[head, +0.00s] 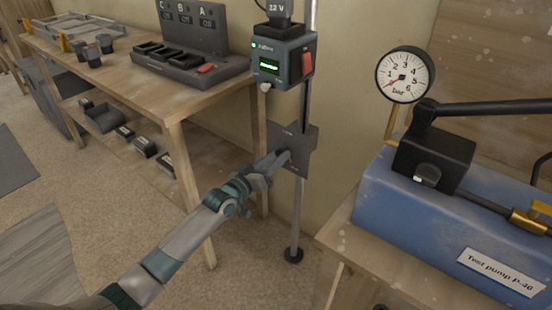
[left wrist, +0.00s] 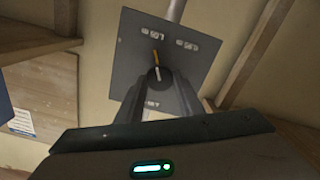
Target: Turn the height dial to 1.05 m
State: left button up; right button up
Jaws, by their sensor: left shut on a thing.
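The height dial is a small knob on a dark grey plate (head: 303,155) fixed to the metal pole. In the left wrist view the plate (left wrist: 130,60) has small labels, too blurred to read surely, and the dial (left wrist: 158,73) has a pale bar. A yellow-orange mark runs from the bar toward the label side. My left gripper (head: 284,157) reaches the plate from the lower left. In the left wrist view, my left gripper's fingers (left wrist: 160,95) close around the dial, hiding part of it. My right gripper is out of view.
A laser unit (head: 283,62) with a green display and red switch is on the pole above the plate. A blue test pump (head: 400,215) with a gauge (head: 405,75) stands at the right.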

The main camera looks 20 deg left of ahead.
pick_arm(q)
jog(key=shift+f, duration=0.1)
jog(key=o, duration=1.1)
jog(key=shift+s, duration=0.1)
jog(key=shift+v, duration=8.7)
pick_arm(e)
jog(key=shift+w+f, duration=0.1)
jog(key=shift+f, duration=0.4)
